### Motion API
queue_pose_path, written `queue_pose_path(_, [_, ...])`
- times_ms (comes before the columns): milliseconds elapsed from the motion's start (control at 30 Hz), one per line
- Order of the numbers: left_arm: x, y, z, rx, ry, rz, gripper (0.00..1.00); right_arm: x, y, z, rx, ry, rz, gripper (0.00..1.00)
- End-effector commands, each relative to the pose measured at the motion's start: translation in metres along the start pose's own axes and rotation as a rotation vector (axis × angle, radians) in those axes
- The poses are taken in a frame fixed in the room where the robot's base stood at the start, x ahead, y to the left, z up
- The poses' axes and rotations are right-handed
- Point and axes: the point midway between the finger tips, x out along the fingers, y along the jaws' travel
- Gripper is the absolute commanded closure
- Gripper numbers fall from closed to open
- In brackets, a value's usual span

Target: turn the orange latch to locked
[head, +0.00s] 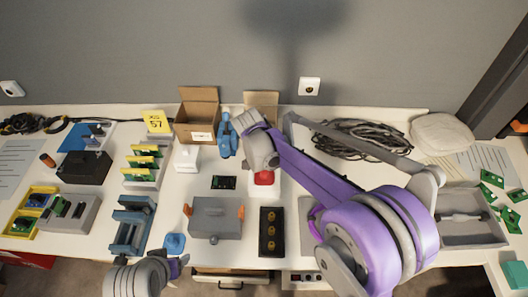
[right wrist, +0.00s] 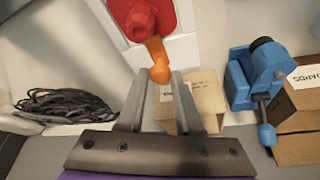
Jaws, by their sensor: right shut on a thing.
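The orange latch (right wrist: 157,58) is a short lever on a red round boss (right wrist: 143,18), mounted on a white block (right wrist: 185,50). In the right wrist view the lever's end sits between the fingertips of my right gripper (right wrist: 159,76), which is shut on it. In the head view the red part (head: 264,178) shows just below my right gripper (head: 262,160); the gripper hides the lever there. My left gripper (head: 180,265) is at the bottom of the head view, near a blue piece (head: 174,243) and away from the latch; its fingers are too small to read.
A blue clamp-like tool (head: 227,135) and open cartons (head: 198,120) stand behind and left of the latch. A grey box (head: 215,218) with orange side clips and a dark tray (head: 271,232) lie in front. Coiled black cable (head: 362,140) lies to the right.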

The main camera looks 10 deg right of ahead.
Motion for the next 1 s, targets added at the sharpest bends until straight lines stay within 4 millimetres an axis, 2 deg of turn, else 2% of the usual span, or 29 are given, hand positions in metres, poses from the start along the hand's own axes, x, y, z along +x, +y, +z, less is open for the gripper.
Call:
queue_pose_path(333, [0.0, 0.0, 0.0, 0.0, 0.0, 0.0, 0.33, 0.0, 0.0, 0.001, 0.002, -0.001, 0.001, 1.0])
queue_pose_path(367, [0.0, 0.0, 0.0, 0.0, 0.0, 0.0, 0.33, 0.0, 0.0, 0.001, 0.002, -0.001, 0.001, 0.62])
queue_pose_path(500, [0.0, 0.0, 0.0, 0.0, 0.0, 0.0, 0.33, 0.0, 0.0, 0.0, 0.001, -0.001, 0.001, 0.37])
queue_pose_path(833, [0.0, 0.0, 0.0, 0.0, 0.0, 0.0, 0.33, -0.002, 0.0, 0.0, 0.001, -0.001, 0.0, 0.36])
queue_pose_path(1000, [-0.002, 0.0, -0.001, 0.0, 0.001, 0.0, 0.33, -0.023, 0.0, 0.0, 0.0, 0.0, 0.0, 0.36])
